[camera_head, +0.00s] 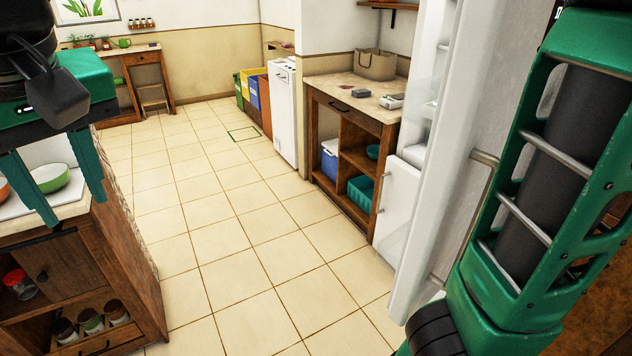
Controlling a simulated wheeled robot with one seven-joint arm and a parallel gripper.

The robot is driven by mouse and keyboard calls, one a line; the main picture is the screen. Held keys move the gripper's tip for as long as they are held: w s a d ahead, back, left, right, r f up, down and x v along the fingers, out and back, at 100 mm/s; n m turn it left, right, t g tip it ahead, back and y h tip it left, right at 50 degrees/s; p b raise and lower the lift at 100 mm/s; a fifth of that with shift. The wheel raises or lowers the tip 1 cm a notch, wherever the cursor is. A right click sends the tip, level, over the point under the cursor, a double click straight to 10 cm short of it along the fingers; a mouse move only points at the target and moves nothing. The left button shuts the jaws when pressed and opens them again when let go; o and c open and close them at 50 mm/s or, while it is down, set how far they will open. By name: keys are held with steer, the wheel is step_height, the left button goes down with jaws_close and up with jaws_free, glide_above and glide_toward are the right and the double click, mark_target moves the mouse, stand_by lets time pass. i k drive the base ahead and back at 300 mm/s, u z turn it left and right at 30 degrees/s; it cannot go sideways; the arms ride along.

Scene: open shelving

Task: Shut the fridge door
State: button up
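The fridge door (458,130) is a tall pale panel at the right, standing open and swung out toward me. It has a metal bar handle (480,190) on its face. Behind it, part of the white fridge interior (432,75) with shelves shows, with a lower white door (396,200) that looks shut. My gripper (76,214) is at the far left, over the wooden counter, its two teal fingers spread and pointing down with nothing between them. It is well apart from the fridge door. My green arm link hides part of the door's right side.
The wooden counter (125,235) at the left holds bowls, including a green bowl (48,178). A wooden cabinet (345,130) stands left of the fridge, with a basket (375,64) on top. The tiled floor (230,240) between is clear.

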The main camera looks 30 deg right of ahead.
mark_target(492, 46)
steer(key=u, duration=0.3)
steer(key=k, duration=0.8)
steer(key=z, duration=1.85)
